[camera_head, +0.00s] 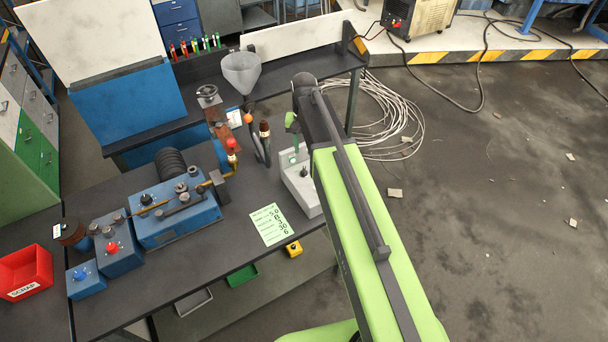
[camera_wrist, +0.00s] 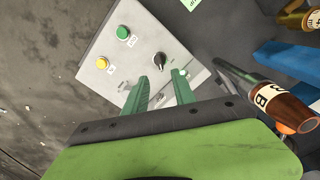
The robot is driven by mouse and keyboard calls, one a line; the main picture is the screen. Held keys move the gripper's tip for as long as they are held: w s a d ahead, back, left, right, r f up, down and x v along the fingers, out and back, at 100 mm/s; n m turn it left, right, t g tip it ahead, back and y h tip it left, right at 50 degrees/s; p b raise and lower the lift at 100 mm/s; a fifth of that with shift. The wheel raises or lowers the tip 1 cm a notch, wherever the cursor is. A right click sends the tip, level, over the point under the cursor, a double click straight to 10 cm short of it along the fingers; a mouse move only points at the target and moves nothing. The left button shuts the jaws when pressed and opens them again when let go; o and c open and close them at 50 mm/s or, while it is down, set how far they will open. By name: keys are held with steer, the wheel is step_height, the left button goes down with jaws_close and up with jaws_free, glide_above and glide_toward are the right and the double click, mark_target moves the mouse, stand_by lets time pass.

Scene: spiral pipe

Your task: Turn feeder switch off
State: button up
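A grey control box (camera_head: 302,192) stands on the dark bench, and it also shows in the wrist view (camera_wrist: 118,45). On its face in the wrist view are a green button (camera_wrist: 122,32), a yellow button (camera_wrist: 102,63) and a black rotary switch (camera_wrist: 159,60). The switch's label is too small to read. My gripper (camera_wrist: 161,77) has two green fingers spread apart, with nothing between them. The fingertips lie just below the black switch in the wrist view; I cannot tell if they touch the box. In the head view my gripper (camera_head: 293,148) is above the box's back end, partly hidden by my arm.
A brown bottle-like piece marked B (camera_wrist: 275,103) is close right of my gripper in the wrist view. A green paper sheet (camera_head: 269,225) lies left of the box. A blue machine (camera_head: 175,215) and a red bin (camera_head: 25,272) stand further left.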

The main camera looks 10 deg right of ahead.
mark_target(304, 169)
step_height(304, 169, down, 10)
steer(key=b, duration=0.8)
steer(key=shift+c, duration=0.4)
jaws_close()
